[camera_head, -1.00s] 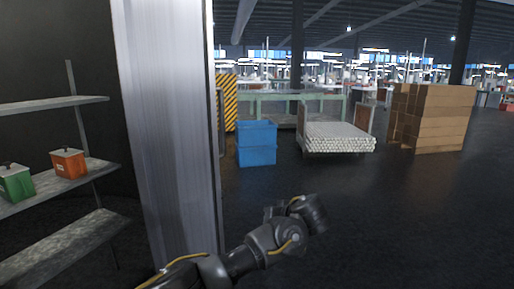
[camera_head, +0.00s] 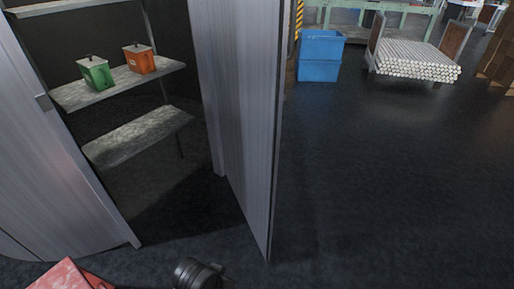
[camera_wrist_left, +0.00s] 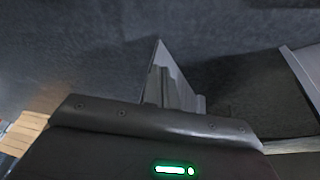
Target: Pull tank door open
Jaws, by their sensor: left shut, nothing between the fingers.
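The tank door (camera_head: 240,110) is a tall grey metal panel in the head view. It stands swung open, and the shelved inside of the tank shows to its left. The tank's curved grey wall (camera_head: 45,130) is further left. A dark rounded part of my left arm shows at the bottom edge, below the door. In the left wrist view, the dark body of my left gripper (camera_wrist_left: 160,122) crosses the picture. A pointed grey metal piece, seemingly the door's corner, shows beyond it. The fingers are hard to make out, and contact cannot be told. My right gripper is out of view.
A green box (camera_head: 96,73) and an orange box (camera_head: 139,60) stand on a shelf inside. A red object (camera_head: 70,275) lies at the lower left. A blue bin (camera_head: 320,56) and a pallet of tubing (camera_head: 415,62) stand behind. The dark floor right of the door is clear.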

